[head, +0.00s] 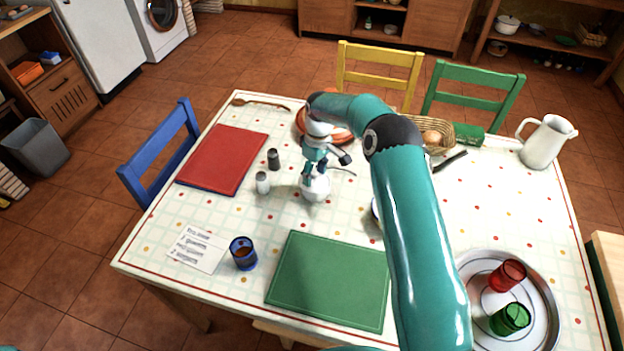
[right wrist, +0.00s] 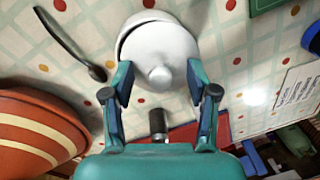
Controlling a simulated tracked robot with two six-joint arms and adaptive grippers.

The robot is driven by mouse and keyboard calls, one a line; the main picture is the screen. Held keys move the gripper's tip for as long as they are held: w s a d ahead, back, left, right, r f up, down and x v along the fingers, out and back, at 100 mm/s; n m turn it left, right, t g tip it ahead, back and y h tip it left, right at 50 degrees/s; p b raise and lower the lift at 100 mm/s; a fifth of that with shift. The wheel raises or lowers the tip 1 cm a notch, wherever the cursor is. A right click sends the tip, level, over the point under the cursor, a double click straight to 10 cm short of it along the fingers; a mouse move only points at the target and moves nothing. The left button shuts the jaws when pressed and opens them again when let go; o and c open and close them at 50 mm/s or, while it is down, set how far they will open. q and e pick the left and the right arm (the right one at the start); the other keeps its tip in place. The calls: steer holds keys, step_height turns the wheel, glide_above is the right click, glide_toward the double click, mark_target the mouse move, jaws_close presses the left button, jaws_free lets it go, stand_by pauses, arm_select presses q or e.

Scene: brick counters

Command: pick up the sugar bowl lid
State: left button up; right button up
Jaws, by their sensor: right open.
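The white sugar bowl (head: 315,190) stands on the table, left of my right arm. Its white lid, with a round knob, shows in the right wrist view (right wrist: 160,58); a dark gap runs along one edge between lid and bowl. In the head view my gripper mostly hides the lid. My right gripper (head: 314,170) is over the bowl, pointing down. In the right wrist view its open fingers (right wrist: 159,86) stand on either side of the lid's near part, with the knob between them. Whether they touch it I cannot tell. My left gripper is not in view.
A pepper shaker (head: 273,159) and a salt shaker (head: 263,183) stand left of the bowl. A terracotta dish (head: 302,124) is behind it, partly hidden by my arm. A green mat (head: 328,280) lies in front, a red mat (head: 222,160) to the left.

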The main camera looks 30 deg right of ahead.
steer(key=shift+s, duration=0.1)
jaws_close()
stand_by(0.3)
steer(key=shift+a, duration=0.1)
